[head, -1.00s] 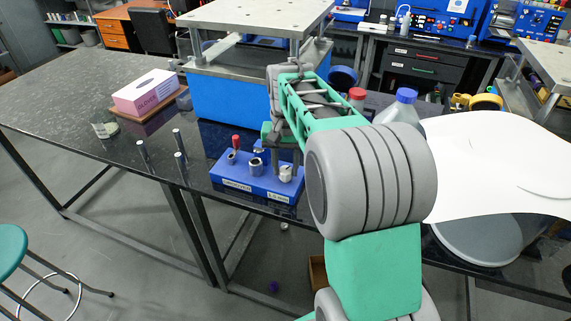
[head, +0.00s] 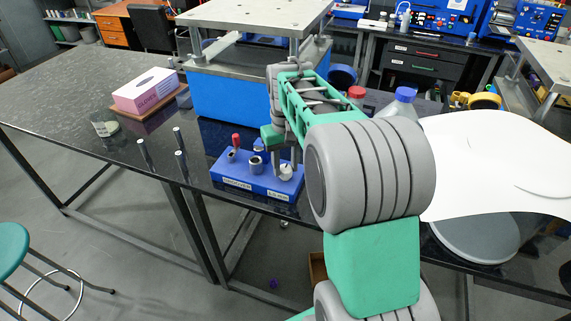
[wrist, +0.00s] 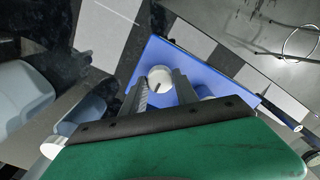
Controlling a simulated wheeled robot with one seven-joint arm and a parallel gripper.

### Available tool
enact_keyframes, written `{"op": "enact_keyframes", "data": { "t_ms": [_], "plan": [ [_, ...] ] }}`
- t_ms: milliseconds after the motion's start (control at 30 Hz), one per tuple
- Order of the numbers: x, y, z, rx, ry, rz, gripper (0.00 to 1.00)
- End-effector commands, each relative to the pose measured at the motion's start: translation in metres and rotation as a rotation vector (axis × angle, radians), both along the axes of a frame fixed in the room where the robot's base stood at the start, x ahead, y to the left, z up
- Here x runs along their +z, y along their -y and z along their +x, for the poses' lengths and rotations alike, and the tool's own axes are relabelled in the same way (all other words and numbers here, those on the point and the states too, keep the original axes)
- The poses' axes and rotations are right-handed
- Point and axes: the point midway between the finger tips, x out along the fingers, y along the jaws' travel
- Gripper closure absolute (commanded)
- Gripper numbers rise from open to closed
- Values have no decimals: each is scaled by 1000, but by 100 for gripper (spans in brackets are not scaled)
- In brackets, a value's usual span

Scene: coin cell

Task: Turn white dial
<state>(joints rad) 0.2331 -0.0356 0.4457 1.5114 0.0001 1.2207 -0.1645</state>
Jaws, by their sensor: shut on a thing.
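The white dial (head: 286,172) sits at the right end of the blue box (head: 247,186), which stands near the front edge of the black table. My gripper (head: 286,160) points down at the dial from above, its fingers at the dial's sides. In the wrist view the white dial (wrist: 160,79) shows a dark line on its round top, between the two fingers of my gripper (wrist: 160,88). My gripper is shut on the dial. The fingers partly hide its sides.
A red-tipped lever (head: 236,141) and a metal-ringed socket (head: 256,164) are on the same box. A blue press (head: 236,95) stands behind, and a blue-capped bottle (head: 404,100) is right of my arm.

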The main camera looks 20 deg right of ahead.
Motion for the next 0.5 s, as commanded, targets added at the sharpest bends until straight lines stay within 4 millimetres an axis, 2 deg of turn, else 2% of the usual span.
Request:
{"op": "enact_keyframes", "data": {
  "t_ms": [200, 233, 500],
  "plan": [
    [1, 0, 1, 0, 5, -1, 100],
    [1, 0, 1, 0, 5, -1, 63],
    [1, 0, 1, -1, 2, 0, 43]
  ]
}}
